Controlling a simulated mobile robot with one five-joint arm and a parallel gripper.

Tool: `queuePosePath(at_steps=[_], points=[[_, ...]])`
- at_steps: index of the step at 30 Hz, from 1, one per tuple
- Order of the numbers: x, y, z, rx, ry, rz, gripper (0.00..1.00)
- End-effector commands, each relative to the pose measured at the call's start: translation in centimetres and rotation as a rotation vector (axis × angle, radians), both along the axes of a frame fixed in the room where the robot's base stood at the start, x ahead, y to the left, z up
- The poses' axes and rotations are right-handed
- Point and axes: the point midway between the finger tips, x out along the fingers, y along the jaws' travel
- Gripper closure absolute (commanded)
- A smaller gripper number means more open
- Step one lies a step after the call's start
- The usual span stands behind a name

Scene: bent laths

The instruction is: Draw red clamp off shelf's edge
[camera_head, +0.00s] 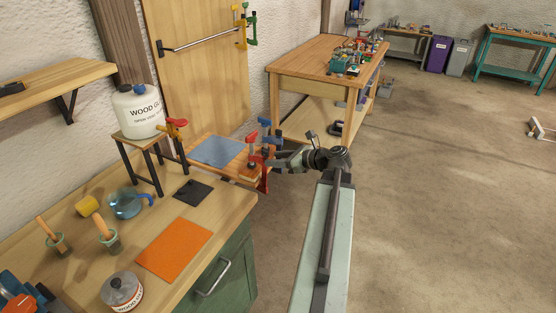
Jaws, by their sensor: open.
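The red clamp (264,178) sits at the right edge of a low wooden shelf (195,142), its lower part hanging below the board. A small wooden block (250,172) shows beside it. Blue clamp parts (270,141) stand up just behind it and partly overlap it in the picture. My gripper (276,160) is right beside the red clamp, on its right side, at about the clamp's height. It is open. The fingertips are small and dark here, so I cannot tell whether they touch the clamp or stand around its bar.
A blue-grey mat (218,151) lies on the shelf. The workbench (208,237) is in front; a wooden table (300,63) stands behind.

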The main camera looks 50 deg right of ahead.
Motion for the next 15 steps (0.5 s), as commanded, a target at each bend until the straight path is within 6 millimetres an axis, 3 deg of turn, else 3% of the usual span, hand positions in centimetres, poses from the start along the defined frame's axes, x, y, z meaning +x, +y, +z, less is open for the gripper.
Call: queuePosePath(at_steps=[15], points=[[6.6, 0.6, -3.1, -0.003, 0.001, -0.003, 0.56]])
